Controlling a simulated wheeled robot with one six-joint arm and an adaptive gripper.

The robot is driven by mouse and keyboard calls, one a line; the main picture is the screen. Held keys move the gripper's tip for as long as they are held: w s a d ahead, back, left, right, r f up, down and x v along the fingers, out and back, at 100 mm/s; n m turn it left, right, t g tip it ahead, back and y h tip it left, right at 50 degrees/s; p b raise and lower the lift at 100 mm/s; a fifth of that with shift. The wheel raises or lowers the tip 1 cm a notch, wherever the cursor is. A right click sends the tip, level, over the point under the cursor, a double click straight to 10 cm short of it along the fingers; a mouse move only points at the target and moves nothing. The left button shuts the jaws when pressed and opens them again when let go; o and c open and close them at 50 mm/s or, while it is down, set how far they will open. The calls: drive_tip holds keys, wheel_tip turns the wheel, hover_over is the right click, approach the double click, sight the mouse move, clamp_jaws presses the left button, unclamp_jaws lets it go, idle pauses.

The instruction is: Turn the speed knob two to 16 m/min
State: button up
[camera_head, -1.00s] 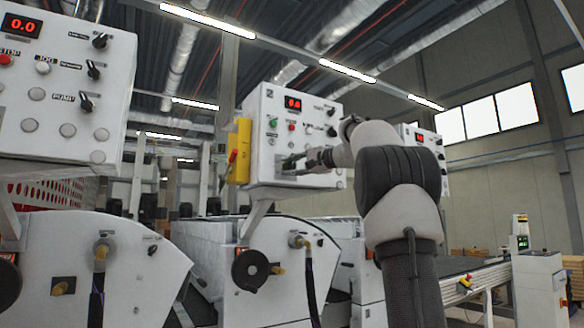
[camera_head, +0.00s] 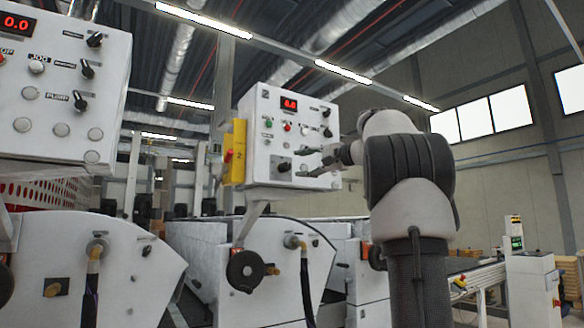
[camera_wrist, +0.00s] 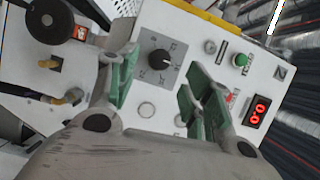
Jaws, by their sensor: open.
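The speed knob (camera_head: 284,166) is a black knob on a grey square dial plate, low on the middle white control panel (camera_head: 255,150). In the wrist view the knob (camera_wrist: 160,58) and its printed scale are clear, but the numbers are too small to read. The panel's red display (camera_head: 289,104) appears to read 0.0; it also shows in the wrist view (camera_wrist: 257,111). My gripper (camera_head: 306,162) is open and empty, just right of the knob in the head view. In the wrist view its green-padded fingers (camera_wrist: 153,82) lie either side of the knob's lower area, apparently without touching it.
The panel carries a green button (camera_wrist: 240,59), a red button (camera_head: 287,127) and other switches. Another control panel (camera_head: 60,90) stands at left. White machine housings with a hose (camera_head: 305,280) are below.

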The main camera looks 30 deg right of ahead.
drive_tip(key=v, duration=0.5)
idle(0.4)
drive_tip(key=d+f+g+h, duration=0.25)
drive_tip(key=d+f, duration=0.25)
drive_tip(key=f, duration=0.5)
drive_tip(key=s+f+g+h, duration=0.1)
drive_tip(key=s+f, duration=0.1)
drive_tip(key=f, duration=0.4)
drive_tip(key=s+f+g+h, duration=0.1)
drive_tip(key=s+f+g, duration=0.15)
drive_tip(key=f, duration=0.45)
drive_tip(key=s+a+f+n+g+h, duration=0.1)
drive_tip(key=s+a+f+n+g, duration=0.2)
drive_tip(key=s+a+f+n, duration=0.3)
drive_tip(key=s+a+f+n+g+h, duration=0.1)
drive_tip(key=s+a+f+n, duration=0.5)
drive_tip(key=s+a+f, duration=0.7)
drive_tip(key=shift+s+a+f+g+h, duration=0.4)
drive_tip(key=shift+s+f+g, duration=0.5)
drive_tip(key=shift+s+f, duration=1.75)
